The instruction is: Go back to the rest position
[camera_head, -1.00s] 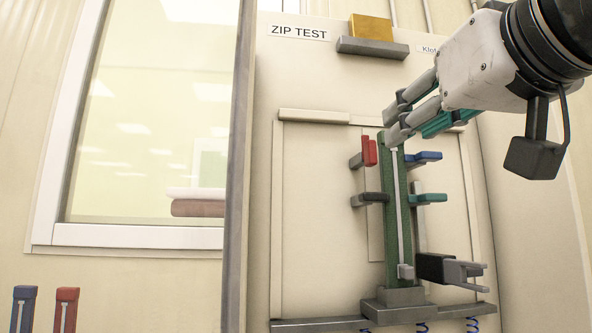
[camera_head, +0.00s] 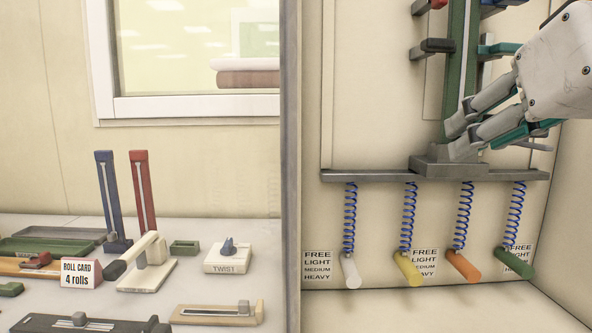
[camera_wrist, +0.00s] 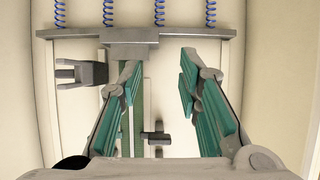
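My gripper (camera_head: 456,138) is at the lower end of the upright green zip strip (camera_head: 462,50), just above its grey base (camera_head: 450,166). The fingers overlap the strip's lower part in the head view, so the zip pull cannot be made out there. In the wrist view my gripper (camera_wrist: 160,65) has its teal-padded fingers well apart, with nothing held between them. The green strip (camera_wrist: 133,120) and grey base (camera_wrist: 130,45) lie beyond, closer to the left finger.
Side levers (camera_head: 433,47) stick out from the zip panel. A grey rail (camera_head: 375,175) carries blue springs with coloured handles, including an orange one (camera_head: 463,266). A grey partition edge (camera_head: 291,150) stands left. Test pieces, including a twist block (camera_head: 228,257), fill the left table (camera_head: 225,229).

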